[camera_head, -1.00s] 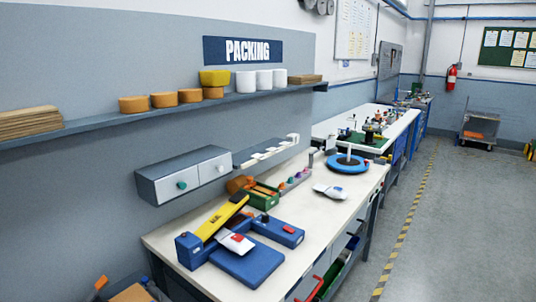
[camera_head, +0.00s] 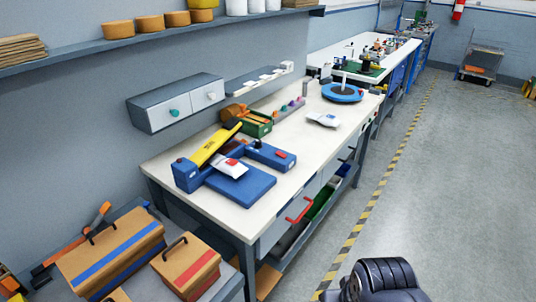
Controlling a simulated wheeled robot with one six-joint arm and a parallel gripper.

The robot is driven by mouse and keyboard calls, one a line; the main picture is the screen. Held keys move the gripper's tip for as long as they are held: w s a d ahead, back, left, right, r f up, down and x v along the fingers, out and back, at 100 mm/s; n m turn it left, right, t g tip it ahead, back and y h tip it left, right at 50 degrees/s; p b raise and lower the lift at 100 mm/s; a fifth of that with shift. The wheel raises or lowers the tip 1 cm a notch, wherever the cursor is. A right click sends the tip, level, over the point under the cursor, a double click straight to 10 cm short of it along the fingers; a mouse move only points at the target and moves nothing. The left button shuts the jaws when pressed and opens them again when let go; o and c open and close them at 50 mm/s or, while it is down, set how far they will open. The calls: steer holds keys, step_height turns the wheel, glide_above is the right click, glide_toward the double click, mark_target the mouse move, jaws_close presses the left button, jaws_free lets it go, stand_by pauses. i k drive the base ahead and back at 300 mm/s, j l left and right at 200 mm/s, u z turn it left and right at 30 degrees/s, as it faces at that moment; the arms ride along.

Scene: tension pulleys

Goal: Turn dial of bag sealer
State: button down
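The bag sealer (camera_head: 252,187) sits near the front left of the white workbench (camera_head: 225,218). It has a blue base and a raised yellow lever (camera_head: 213,145). A white bag (camera_head: 230,169) with a red mark lies across it. A small dark knob (camera_head: 257,143) stands on the blue block at its back right, and a red patch is farther right on that block. Whether the knob is the dial is too small to tell. A dark ribbed part of my own arm shows at the bottom right, over the floor. My gripper is not in view.
A grey wall cabinet (camera_head: 176,103) with a teal knob hangs above the bench. A green bin (camera_head: 257,128), another white bag (camera_head: 323,119) and a blue turntable (camera_head: 342,93) stand farther back. Brown cases (camera_head: 112,250) fill the lower left. The floor (camera_head: 430,190) at right is clear.

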mark_target(258, 143)
steer(key=i+l, duration=0.25)
steer(key=i, duration=0.25)
steer(key=i+l, duration=0.25)
steer(key=i, duration=0.25)
steer(key=i+l, duration=0.25)
steer(key=i, duration=0.2)
steer(key=i+l, duration=0.25)
steer(key=i, duration=0.25)
